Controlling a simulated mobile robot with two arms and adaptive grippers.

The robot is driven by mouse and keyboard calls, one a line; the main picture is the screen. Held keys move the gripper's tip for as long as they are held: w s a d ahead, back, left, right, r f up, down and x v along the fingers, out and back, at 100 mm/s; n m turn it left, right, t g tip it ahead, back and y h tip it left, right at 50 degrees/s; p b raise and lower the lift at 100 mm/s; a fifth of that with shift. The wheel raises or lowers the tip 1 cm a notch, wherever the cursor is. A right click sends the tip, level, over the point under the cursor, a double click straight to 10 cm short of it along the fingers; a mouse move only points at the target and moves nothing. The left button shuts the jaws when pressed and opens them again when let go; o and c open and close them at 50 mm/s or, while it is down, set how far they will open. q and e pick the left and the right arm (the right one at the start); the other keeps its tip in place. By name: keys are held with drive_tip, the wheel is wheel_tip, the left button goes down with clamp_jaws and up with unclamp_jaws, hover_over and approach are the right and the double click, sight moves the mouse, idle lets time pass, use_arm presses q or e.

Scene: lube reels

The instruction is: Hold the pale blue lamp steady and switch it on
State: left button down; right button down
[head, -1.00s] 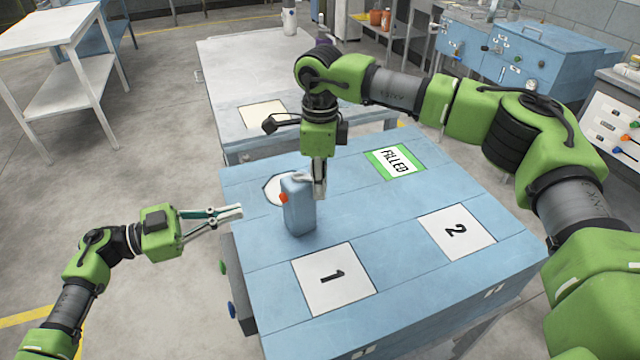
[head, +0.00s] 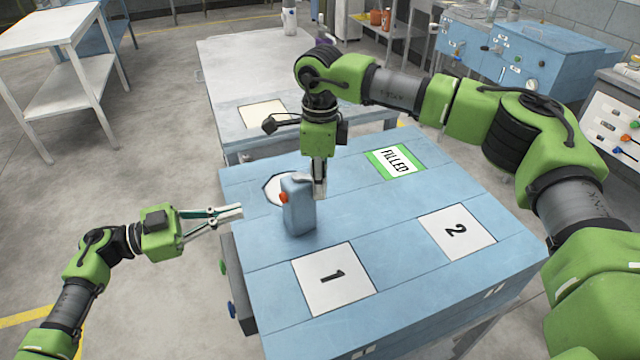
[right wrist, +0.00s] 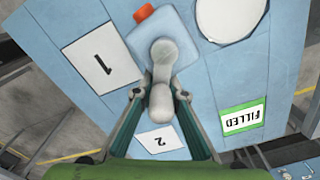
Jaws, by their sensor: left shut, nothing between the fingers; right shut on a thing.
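The pale blue lamp (head: 299,210) stands upright on the blue table (head: 400,250). It looks like a small jug with a grey top handle (right wrist: 163,65) and an orange-red knob (head: 284,197) on its left side. The knob also shows in the right wrist view (right wrist: 143,12). My right gripper (head: 319,190) points down and is shut on the lamp's handle. In the right wrist view its fingertips (right wrist: 160,85) sit either side of the handle. My left gripper (head: 241,211) is shut and empty, left of the lamp and apart from it, near the table's left edge.
White cards marked 1 (head: 333,279) and 2 (head: 456,232) and a green-framed FILLED card (head: 394,161) lie flat on the table. A grey table (head: 250,60) stands beyond.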

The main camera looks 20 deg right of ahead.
sight(283, 198)
use_arm(q)
wheel_tip(283, 198, up, 6)
drive_tip(key=w+d+n+t+y, duration=0.1)
drive_tip(key=w+n+t+y, duration=0.1)
drive_tip(key=n+t, duration=1.1)
drive_tip(key=s+a+f+n+y, duration=0.1)
drive_tip(key=s+f+n+y, duration=0.45)
drive_tip(key=n+y, duration=0.35)
drive_tip(key=w+d+n, duration=0.1)
drive_tip(key=w+d, duration=0.2)
drive_tip(key=d, duration=0.4)
drive_tip(key=shift+d+t+h, duration=0.3)
drive_tip(key=shift+h, duration=0.1)
drive_tip(key=shift+d+f, duration=0.1)
drive_tip(key=shift+d, duration=0.05)
